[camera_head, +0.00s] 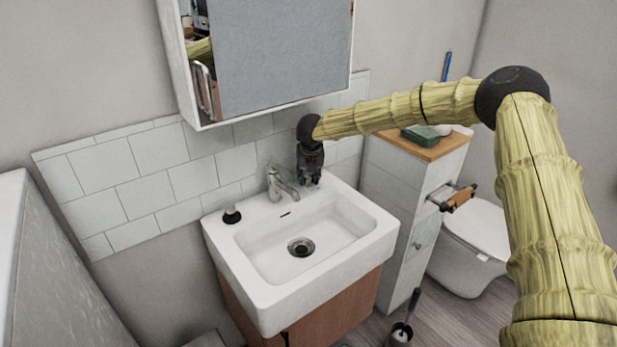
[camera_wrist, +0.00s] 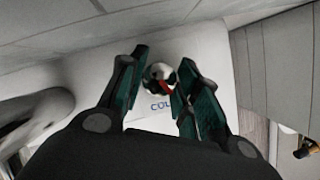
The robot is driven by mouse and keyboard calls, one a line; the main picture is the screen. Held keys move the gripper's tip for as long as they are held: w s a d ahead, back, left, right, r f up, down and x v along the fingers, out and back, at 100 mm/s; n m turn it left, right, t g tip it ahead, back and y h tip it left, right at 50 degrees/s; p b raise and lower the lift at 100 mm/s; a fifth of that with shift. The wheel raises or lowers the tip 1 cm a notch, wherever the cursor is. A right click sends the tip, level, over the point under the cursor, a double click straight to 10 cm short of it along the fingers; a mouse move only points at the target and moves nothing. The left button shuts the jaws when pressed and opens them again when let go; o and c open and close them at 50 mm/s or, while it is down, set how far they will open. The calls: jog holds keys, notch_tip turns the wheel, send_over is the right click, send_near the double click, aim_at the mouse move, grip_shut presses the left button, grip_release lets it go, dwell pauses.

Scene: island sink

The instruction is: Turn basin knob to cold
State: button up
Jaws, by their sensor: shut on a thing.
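The basin knob (camera_wrist: 160,72) is a small round chrome knob with a red part, seen in the wrist view between my fingers. Blue lettering beginning "COL" (camera_wrist: 158,107) is on the white surface beside it. My gripper (camera_wrist: 163,82) points down with its green-padded fingers on either side of the knob, shut on it. In the head view my gripper (camera_head: 309,181) is at the back right of the white basin (camera_head: 370,232), right of the chrome faucet (camera_head: 277,184). The knob is hidden there behind the fingers.
A black-topped knob (camera_head: 232,214) stands at the basin's left corner. A mirror cabinet (camera_head: 265,62) hangs above, and the tiled wall (camera_head: 140,180) is close behind. A wood-topped cabinet (camera_head: 395,170) stands to the right, near the toilet (camera_head: 475,240). The basin bowl is empty.

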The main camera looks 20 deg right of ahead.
jog(key=m+h, duration=0.1)
jog(key=m, duration=0.1)
jog(key=m+b, duration=0.1)
jog(key=m, duration=0.2)
jog(key=shift+w+r+g+h, duration=0.1)
jog(key=shift+g+h, duration=0.3)
dwell(0.4)
jog(key=o, duration=1)
